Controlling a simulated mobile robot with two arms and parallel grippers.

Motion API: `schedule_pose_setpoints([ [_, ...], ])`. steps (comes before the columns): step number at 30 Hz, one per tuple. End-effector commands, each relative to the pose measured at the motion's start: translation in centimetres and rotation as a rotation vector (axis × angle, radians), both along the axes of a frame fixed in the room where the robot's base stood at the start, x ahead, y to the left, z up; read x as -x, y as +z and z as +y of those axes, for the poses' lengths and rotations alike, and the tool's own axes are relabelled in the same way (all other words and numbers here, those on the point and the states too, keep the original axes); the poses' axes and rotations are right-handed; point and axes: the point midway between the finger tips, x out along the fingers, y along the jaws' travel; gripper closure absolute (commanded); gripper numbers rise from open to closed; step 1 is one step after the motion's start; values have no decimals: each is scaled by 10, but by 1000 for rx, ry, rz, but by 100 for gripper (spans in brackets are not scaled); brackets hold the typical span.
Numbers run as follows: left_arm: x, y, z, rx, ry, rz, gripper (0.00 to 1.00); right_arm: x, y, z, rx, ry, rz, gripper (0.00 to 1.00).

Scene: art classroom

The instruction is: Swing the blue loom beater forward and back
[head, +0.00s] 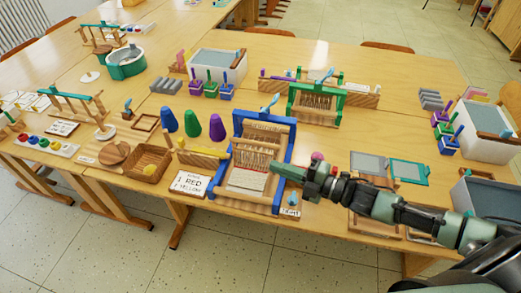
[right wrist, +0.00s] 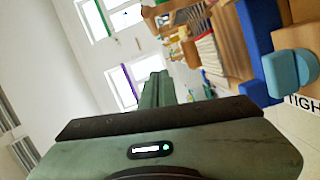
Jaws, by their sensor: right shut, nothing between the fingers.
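The loom with the blue frame (head: 239,158) stands at the front of the near table, with pale warp threads and wooden parts inside. A light blue handle (head: 269,103) shows at its top. In the right wrist view, the blue frame (right wrist: 257,45) and a light blue knob (right wrist: 284,73) lie to the right of the gripper's fingers (right wrist: 156,88). My left gripper is not in view.
A green loom (head: 292,104) stands behind. Blue, green and purple cones (head: 193,123), a wooden basket (head: 146,163) and a lettered card (head: 190,183) are to the left. A small card (head: 290,210) lies at the table's front edge.

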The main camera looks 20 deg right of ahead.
Motion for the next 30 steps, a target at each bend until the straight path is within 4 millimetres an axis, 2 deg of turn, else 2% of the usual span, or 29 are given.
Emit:
schedule_pose_setpoints([
  [3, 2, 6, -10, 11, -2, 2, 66, -20, 4, 18, -3, 0, -5, 100],
  [9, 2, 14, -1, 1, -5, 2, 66, -51, 1, 46, -3, 1, -3, 100],
  [13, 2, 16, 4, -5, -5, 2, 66, -67, -5, 31, 3, -3, -1, 100],
  [18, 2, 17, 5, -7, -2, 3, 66, -77, -9, 24, -1, 0, 1, 100],
  [30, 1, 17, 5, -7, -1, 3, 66, -80, -11, 22, -1, 0, 1, 100],
])
